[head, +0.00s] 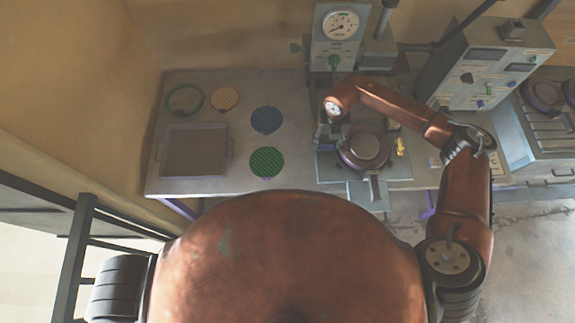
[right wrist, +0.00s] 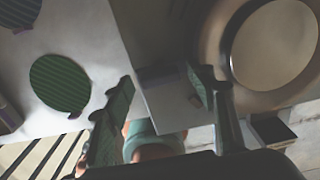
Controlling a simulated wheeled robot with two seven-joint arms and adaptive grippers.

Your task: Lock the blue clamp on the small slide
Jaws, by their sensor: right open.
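My right gripper (head: 328,136) reaches down at the left side of the press, beside a round pan-like part (head: 365,148) with a handle pointing to the front. In the right wrist view the two fingers (right wrist: 165,100) are apart, with nothing held between them. A flat grey plate or slide (right wrist: 175,115) lies below and between the fingers. The round metal part (right wrist: 275,45) is right of the fingers. I cannot make out a blue clamp; the gripper and arm cover part of the slide area in the head view. My left gripper is not in view.
The grey table holds a tray (head: 169,174), a green ring (head: 185,99), and orange (head: 225,98), blue (head: 266,120) and green (head: 266,162) discs. A gauge (head: 341,26) stands behind the press. A yellow knob (head: 400,146) is right of the pan. A control box (head: 485,65) stands at right.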

